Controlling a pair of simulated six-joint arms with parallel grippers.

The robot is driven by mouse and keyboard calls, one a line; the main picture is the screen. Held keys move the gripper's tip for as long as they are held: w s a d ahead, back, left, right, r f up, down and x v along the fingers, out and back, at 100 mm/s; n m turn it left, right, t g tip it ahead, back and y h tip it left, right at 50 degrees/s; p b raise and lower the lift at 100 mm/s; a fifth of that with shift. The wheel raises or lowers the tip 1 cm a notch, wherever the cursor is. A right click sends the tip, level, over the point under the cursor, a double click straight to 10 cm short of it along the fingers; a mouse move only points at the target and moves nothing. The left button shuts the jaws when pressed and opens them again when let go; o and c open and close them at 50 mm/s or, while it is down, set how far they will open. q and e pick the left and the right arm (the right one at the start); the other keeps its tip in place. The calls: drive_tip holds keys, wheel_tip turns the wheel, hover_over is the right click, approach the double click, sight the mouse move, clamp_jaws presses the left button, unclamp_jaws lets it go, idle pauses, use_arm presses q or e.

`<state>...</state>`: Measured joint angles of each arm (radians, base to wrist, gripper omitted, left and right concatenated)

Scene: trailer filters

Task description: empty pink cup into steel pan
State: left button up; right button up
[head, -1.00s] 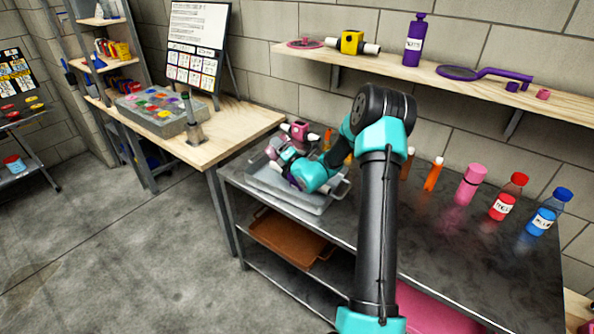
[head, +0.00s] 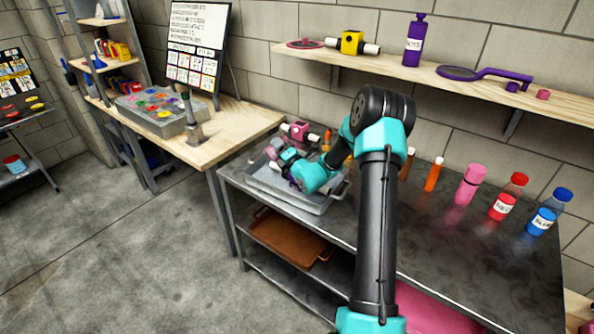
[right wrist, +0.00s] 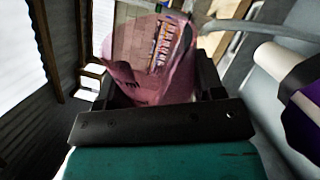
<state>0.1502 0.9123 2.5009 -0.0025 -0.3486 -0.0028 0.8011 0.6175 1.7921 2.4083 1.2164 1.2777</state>
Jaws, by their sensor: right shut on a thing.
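The steel pan (head: 318,204) is a shallow grey tray on the left end of the metal table. My right gripper (head: 280,157) is over the pan and shut on the pink cup (head: 271,153), which is small and partly hidden by the gripper in the head view. In the right wrist view the pink cup (right wrist: 150,60) fills the space between the fingers (right wrist: 155,92). Its surface looks shiny, and I cannot tell what is inside. A purple and white piece (right wrist: 300,105) lies beside the gripper there. My left gripper is not in view.
A pink block with white ends (head: 298,131) stands behind the pan. Orange bottles (head: 433,175), a pink bottle (head: 470,185), a red-capped bottle (head: 508,197) and a blue-capped bottle (head: 548,212) stand to the right. A wall shelf (head: 400,72) runs above. The front right tabletop is clear.

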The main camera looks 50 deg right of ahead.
drive_tip(key=shift+f+m, duration=0.2)
drive_tip(key=shift+m, duration=0.3)
idle(0.3)
drive_tip(key=shift+s+d+r+m+h, duration=0.2)
drive_tip(key=shift+d+r+m+h, duration=0.2)
drive_tip(key=shift+d+m, duration=0.45)
idle(0.8)
drive_tip(key=shift+s+d+r+m+h, duration=0.15)
drive_tip(key=shift+r+m, duration=0.1)
drive_tip(key=shift+m, duration=0.5)
drive_tip(key=shift+w+r+m+h, duration=0.1)
drive_tip(key=shift+r+m+h, duration=0.1)
drive_tip(key=shift+m, duration=0.55)
drive_tip(key=shift+s+d+r+m+h, duration=0.15)
drive_tip(key=shift+r+m, duration=0.1)
drive_tip(key=shift+m, duration=0.5)
idle(0.5)
drive_tip(key=shift+d+f+m+h, duration=0.3)
drive_tip(key=shift+f+m, duration=0.2)
drive_tip(key=shift+m, duration=0.5)
idle(0.4)
drive_tip(key=shift+d+r+m+g, duration=0.25)
drive_tip(key=shift+d+m+g, duration=0.05)
drive_tip(key=shift+m, duration=0.8)
